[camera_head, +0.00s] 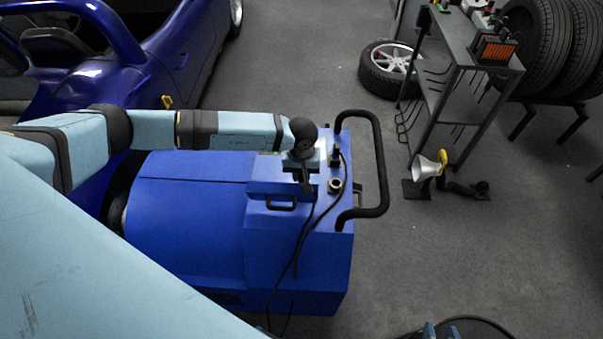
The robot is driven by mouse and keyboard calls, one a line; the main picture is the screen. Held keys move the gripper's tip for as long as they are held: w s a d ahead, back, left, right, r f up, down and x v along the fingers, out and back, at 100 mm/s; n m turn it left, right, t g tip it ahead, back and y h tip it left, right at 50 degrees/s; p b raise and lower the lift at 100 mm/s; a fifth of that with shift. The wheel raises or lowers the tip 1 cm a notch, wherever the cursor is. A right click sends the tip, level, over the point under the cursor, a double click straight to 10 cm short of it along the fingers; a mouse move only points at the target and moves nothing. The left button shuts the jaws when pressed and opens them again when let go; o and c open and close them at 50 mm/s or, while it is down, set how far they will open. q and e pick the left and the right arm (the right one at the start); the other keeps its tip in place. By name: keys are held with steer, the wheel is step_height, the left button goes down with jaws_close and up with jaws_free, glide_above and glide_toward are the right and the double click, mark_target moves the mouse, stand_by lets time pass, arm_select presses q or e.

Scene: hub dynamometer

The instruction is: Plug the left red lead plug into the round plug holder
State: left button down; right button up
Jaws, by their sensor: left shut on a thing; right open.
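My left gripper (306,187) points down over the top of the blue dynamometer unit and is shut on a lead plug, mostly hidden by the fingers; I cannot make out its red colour. A black lead (303,238) hangs from there down the blue front. A round plug holder (335,186), a small light ring with a dark centre, sits on the blue top just right of my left gripper and apart from it. A dark upright plug (336,156) stands behind it with its own black lead. My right gripper (441,330) is open at the bottom edge, partly cut off.
The blue dynamometer (190,220) has a black tube handle (380,165) at its right end. A blue car (150,60) stands behind left. A grey shelf cart (465,60), a loose wheel (390,68) and a work lamp (428,166) stand right. Grey floor is free between.

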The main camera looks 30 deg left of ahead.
stand_by(0.3)
arm_select(q)
steer(key=shift+w+d+f+b, duration=0.1)
steer(key=shift+w+d+b, duration=0.2)
steer(key=shift+d+b, duration=0.05)
steer(key=w+d+b, duration=0.6)
steer(key=d, duration=0.1)
steer(key=shift+w, duration=0.3)
stand_by(0.7)
steer(key=shift+d, duration=0.1)
steer(key=shift+b, duration=0.3)
steer(key=shift+f+b, duration=0.35)
steer(key=shift+b, duration=0.1)
